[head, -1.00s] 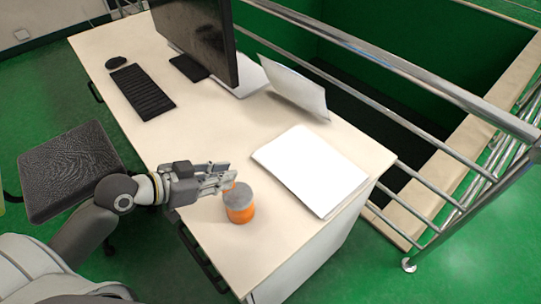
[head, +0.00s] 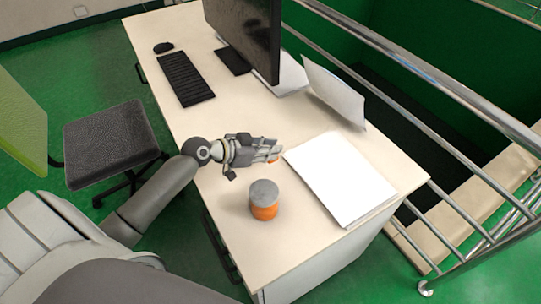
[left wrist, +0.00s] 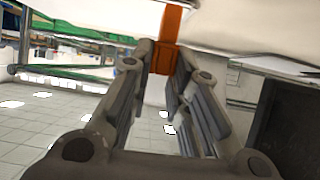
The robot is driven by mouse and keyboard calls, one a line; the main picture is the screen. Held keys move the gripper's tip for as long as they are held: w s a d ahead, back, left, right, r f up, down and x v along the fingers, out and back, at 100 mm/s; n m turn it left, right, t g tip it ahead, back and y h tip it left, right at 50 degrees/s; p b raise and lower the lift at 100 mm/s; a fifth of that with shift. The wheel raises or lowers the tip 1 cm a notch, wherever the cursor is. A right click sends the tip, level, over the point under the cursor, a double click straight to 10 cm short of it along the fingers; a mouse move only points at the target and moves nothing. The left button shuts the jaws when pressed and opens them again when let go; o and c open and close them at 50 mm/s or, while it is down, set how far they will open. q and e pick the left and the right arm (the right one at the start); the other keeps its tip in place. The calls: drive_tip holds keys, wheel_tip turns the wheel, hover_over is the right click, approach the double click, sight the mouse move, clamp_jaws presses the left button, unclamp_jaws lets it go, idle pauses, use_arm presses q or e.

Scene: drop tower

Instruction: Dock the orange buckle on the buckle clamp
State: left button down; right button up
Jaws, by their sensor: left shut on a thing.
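My left gripper (head: 275,152) is above the white desk, beside the left edge of the papers. It is shut on the orange buckle (left wrist: 165,45), which shows as an upright orange strip between the fingertips in the left wrist view. In the head view only a small orange bit of the buckle (head: 274,161) shows by the fingertips. A short round piece with a grey top and orange base, which looks like the buckle clamp (head: 264,200), stands on the desk nearer to me, apart from the gripper. My right gripper is out of view.
White papers (head: 340,178) lie right of the gripper. A monitor (head: 245,35), a keyboard (head: 186,78) and a propped white sheet (head: 333,90) are farther back. A black chair (head: 108,145) stands left of the desk (head: 225,190). Metal railings (head: 440,88) run along the right.

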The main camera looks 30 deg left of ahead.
use_arm(q)
drive_tip(key=shift+w+a+f, duration=0.15)
drive_tip(key=shift+w+f, duration=0.5)
drive_tip(key=shift+f, duration=0.05)
drive_tip(key=shift+s+f, duration=0.1)
drive_tip(key=shift+f, duration=1.35)
drive_tip(key=shift+f, duration=0.15)
drive_tip(key=c, duration=1.8)
unclamp_jaws()
drive_tip(key=o, duration=0.4)
drive_tip(key=shift+o, duration=0.2)
